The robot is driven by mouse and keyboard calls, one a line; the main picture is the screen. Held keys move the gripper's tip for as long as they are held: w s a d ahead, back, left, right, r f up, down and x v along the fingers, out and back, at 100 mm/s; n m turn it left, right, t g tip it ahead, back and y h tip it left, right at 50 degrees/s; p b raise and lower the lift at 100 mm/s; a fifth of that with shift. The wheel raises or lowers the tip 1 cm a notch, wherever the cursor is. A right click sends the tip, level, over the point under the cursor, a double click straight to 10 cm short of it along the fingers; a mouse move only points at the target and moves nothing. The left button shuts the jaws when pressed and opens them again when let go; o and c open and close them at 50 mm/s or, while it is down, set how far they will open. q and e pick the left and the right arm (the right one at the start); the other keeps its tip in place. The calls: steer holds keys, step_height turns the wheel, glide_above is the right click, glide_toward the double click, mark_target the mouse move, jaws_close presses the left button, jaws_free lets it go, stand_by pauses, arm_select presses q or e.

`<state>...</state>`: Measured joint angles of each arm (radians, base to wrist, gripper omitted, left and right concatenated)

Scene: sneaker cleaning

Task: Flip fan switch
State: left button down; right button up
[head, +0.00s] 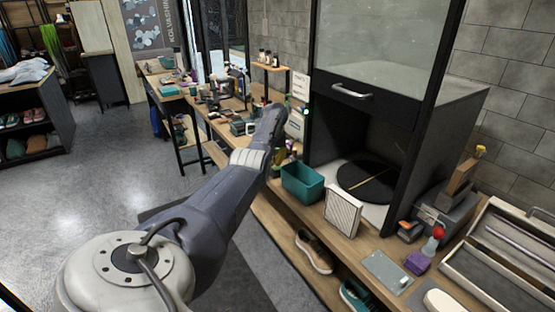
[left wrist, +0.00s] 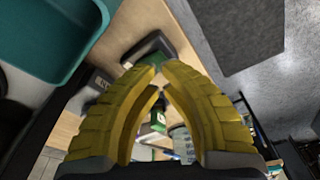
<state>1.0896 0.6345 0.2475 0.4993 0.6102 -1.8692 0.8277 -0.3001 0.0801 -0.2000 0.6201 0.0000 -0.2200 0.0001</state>
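The fan switch cannot be made out for sure. A small white box (head: 295,124) with a green spot at its right edge stands by the left side of the dark booth (head: 343,125), just right of my left forearm's far end. My left gripper (head: 282,155) is mostly hidden behind my arm in the head view; a bit of yellow finger shows. In the left wrist view its yellow ribbed fingers (left wrist: 161,72) come together at the tips with nothing held between them. My right gripper is out of view.
A teal bin (head: 303,183) and a white pleated filter (head: 343,211) stand on the bench in front of the booth. The teal bin (left wrist: 48,38) also shows in the left wrist view. Tools, a purple block (head: 417,263) and an open case (head: 505,255) fill the right.

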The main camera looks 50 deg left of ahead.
mark_target(274, 169)
arm_select(q)
steer(key=shift+f, duration=1.85)
stand_by(1.1)
steer(key=shift+r, duration=3.5)
